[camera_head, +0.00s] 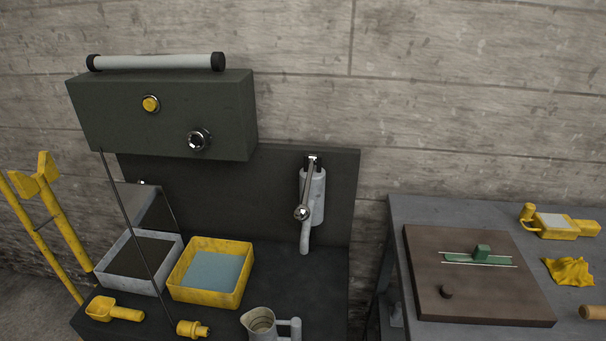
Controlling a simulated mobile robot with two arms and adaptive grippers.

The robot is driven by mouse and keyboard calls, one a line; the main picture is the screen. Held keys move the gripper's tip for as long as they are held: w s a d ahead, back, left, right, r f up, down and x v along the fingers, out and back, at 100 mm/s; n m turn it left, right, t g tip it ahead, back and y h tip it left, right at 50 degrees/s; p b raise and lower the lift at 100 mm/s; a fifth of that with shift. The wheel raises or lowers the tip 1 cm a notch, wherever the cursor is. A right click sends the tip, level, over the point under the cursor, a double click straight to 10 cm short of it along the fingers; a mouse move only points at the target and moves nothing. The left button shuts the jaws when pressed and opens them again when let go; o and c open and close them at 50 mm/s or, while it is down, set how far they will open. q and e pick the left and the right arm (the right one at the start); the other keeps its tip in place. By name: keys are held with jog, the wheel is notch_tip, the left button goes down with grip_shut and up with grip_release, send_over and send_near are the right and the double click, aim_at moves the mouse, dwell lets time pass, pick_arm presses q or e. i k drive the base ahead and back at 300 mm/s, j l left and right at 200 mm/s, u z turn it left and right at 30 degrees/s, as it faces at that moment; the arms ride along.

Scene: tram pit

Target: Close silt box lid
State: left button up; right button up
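The silt box appears to be the pale grey open box (113,266) at the left of the dark bench, with dark brown material inside. A grey panel that looks like its lid (158,213) stands raised and tilted at the back of the box, so the box is open. A thin dark rod crosses in front of the box and hides a little of it. Whether the lid is hinged to the rim is hard to tell. Neither of my grippers is in view.
A yellow tray (238,287) with a blue-grey surface inside sits right beside the box. A yellow scoop (115,310), a yellow fitting (192,329) and a jug (262,325) stand in front. A dark cabinet (170,120) overhangs behind. Yellow poles (62,228) rise at left.

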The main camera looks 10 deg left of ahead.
aim_at(146, 206)
jog(key=u, duration=1.3)
